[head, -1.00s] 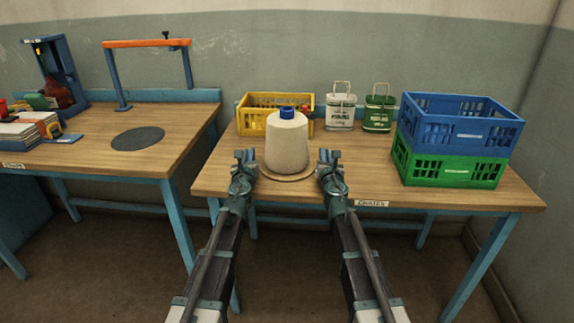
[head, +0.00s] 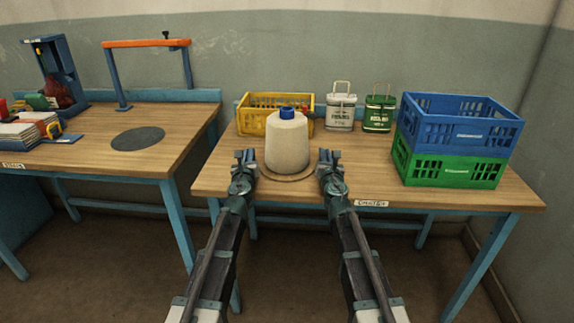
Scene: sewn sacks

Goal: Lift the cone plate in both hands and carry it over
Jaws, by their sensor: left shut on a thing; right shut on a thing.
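The cone plate (head: 287,179) is a round, flat, wood-coloured disc at the front of the right table. A cream thread cone (head: 287,145) with a blue top (head: 287,113) stands upright on it. My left gripper (head: 245,157) is at the plate's left edge and my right gripper (head: 329,157) at its right edge. Both are shut on the plate, though the fingers hide the gripped edges. Whether the plate touches the table top or is just above it, I cannot tell.
On the right table (head: 385,193), a yellow crate (head: 255,124) stands behind the cone, with a white can (head: 341,112) and a green can (head: 377,115). A blue crate (head: 455,135) sits on a green crate (head: 450,171) at right. The left table, across a gap, has a dark round mat (head: 138,139) with clear wood around it.

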